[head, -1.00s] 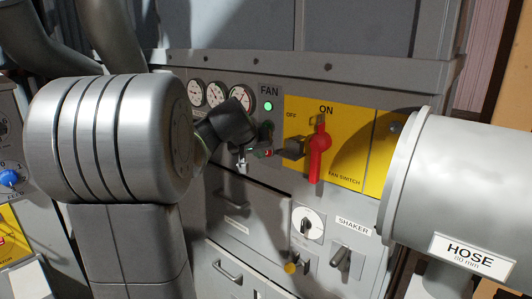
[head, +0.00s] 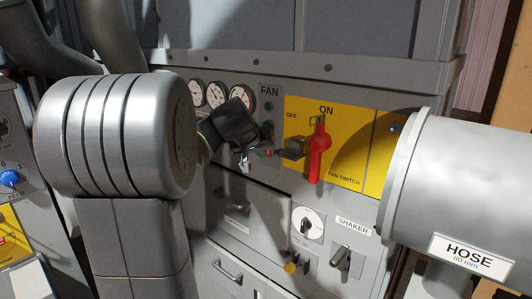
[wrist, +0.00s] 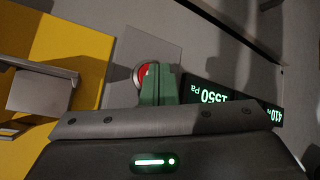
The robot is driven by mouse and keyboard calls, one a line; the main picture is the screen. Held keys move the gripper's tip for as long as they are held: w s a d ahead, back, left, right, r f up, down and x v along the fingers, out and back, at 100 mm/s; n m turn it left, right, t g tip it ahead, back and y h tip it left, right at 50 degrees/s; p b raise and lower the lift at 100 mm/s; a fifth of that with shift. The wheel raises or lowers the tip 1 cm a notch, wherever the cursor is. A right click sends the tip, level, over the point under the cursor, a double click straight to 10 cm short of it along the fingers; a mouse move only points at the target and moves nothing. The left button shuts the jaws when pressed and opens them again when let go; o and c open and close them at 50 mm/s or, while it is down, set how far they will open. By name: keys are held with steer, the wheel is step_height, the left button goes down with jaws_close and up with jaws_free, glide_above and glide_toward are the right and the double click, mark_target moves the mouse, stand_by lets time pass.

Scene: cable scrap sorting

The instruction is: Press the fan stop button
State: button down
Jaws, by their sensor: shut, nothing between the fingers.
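The fan stop button is a round red button (wrist: 141,75) in a pale ring on a grey plate in the wrist view, partly covered by my green fingers. My gripper (wrist: 161,72) is shut and empty, its tips over the button's side. I cannot tell for sure whether they touch it. In the head view my dark gripper (head: 259,152) reaches the panel below the FAN label (head: 269,91), and a bit of red shows at its tips. The fan lamp (head: 268,105) under that label is dark.
A red switch handle (head: 319,155) on a yellow FAN SWITCH plate (head: 350,165) stands just right of my gripper. A large grey hose pipe (head: 465,180) juts out at right. Gauges (head: 216,95) sit at upper left. The SHAKER toggle (head: 341,258) is below.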

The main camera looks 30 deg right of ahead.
stand_by(0.4)
steer(key=shift+s+a+b, duration=0.3)
steer(key=shift+a+b, duration=0.3)
steer(key=shift+a, duration=0.15)
steer(key=a+b, duration=0.1)
steer(key=s+a+b, duration=0.1)
steer(key=a, duration=0.1)
steer(key=s+a, duration=0.1)
steer(key=shift+a+b, duration=0.3)
steer(key=shift+b, duration=0.1)
steer(key=shift+w+d, duration=0.1)
steer(key=shift+d, duration=0.05)
stand_by(0.3)
